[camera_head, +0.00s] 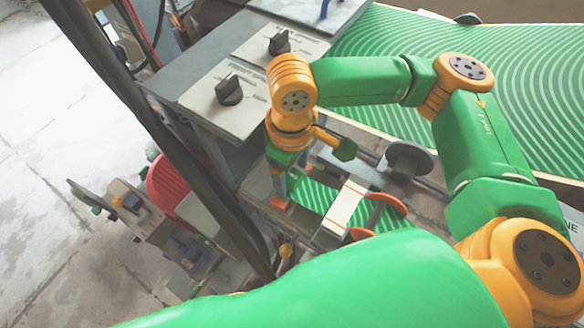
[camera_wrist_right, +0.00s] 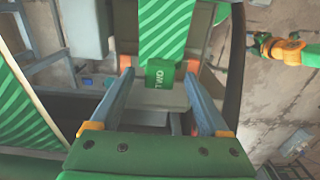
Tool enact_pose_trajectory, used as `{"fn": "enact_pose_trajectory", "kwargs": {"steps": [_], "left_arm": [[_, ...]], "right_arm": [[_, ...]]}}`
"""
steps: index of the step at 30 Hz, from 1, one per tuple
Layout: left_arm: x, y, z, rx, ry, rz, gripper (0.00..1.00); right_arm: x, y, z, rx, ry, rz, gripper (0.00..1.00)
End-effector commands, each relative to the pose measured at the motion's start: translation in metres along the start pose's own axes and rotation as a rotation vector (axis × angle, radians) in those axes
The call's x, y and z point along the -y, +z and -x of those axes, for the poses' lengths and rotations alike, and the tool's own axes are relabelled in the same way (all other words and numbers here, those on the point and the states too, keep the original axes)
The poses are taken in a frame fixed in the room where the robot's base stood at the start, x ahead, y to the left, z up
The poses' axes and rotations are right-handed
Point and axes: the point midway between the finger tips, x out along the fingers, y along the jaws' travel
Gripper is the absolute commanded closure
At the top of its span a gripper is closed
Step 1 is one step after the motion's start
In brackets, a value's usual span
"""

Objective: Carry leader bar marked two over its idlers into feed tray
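In the right wrist view, the leader bar's green tab marked "TWO" (camera_wrist_right: 164,78) lies between the tips of my right gripper (camera_wrist_right: 160,74). The two grey fingers stand wide apart, with a gap on each side of the tab. A green striped web (camera_wrist_right: 164,30) runs away behind the tab. In the head view, my right gripper (camera_head: 284,184) points down beside the rollers, and its fingertips are hard to make out. The green striped web (camera_head: 318,200) shows just right of it. My left gripper is not clearly in view. I cannot make out the feed tray for certain.
Grey control boxes with black knobs (camera_head: 229,90) stand behind my right gripper. A dark roller end (camera_head: 408,160) and red-rimmed discs (camera_head: 388,204) lie to its right. A dark slanted post (camera_head: 160,125) stands to the left. Bare floor (camera_head: 60,150) is farther left.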

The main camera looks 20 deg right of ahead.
Motion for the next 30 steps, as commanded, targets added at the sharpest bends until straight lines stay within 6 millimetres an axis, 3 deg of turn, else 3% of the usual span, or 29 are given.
{"fn": "enact_pose_trajectory", "kwargs": {"steps": [7,15,18,30], "left_arm": [[0.000,0.000,0.000,0.000,0.000,0.000,0.20],[0.000,0.000,0.003,0.001,0.000,0.000,0.20],[0.000,0.000,0.003,0.001,0.000,-0.001,0.20],[0.000,0.000,0.003,0.001,0.000,-0.001,0.20]], "right_arm": [[0.000,0.000,0.006,-0.001,0.000,0.000,0.21],[0.000,-0.001,0.060,-0.003,0.001,0.000,0.21],[0.000,0.000,0.069,-0.002,0.001,0.000,0.21],[0.000,0.000,0.071,0.000,0.000,0.000,0.21]]}}
